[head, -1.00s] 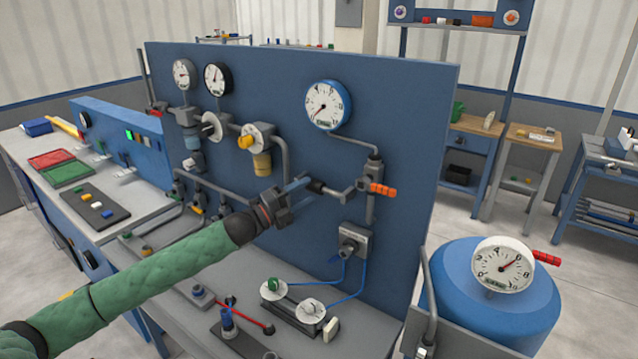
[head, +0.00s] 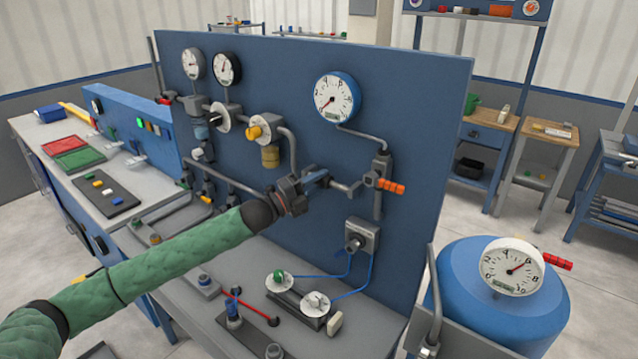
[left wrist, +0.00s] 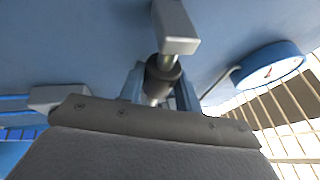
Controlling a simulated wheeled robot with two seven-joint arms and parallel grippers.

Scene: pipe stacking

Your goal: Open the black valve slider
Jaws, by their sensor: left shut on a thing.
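The black valve slider (left wrist: 163,74) is a dark ring on a pipe, and it shows between my two fingers in the left wrist view. My left gripper (head: 322,177) reaches in from the left to the blue panel and is shut on the slider. In the head view the fingers cover the slider. A grey block (left wrist: 178,40) on the same pipe lies just beyond the fingers in the left wrist view. The pipe (head: 345,187) runs on right to a fitting with an orange handle (head: 391,186). My right gripper is not in view.
The blue panel (head: 420,130) stands close behind the gripper. A blue-rimmed gauge (head: 337,97) is above it, and a grey valve box (head: 362,238) with blue hoses is below right. A blue tank (head: 500,300) stands at the right. Bench fittings lie below the arm.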

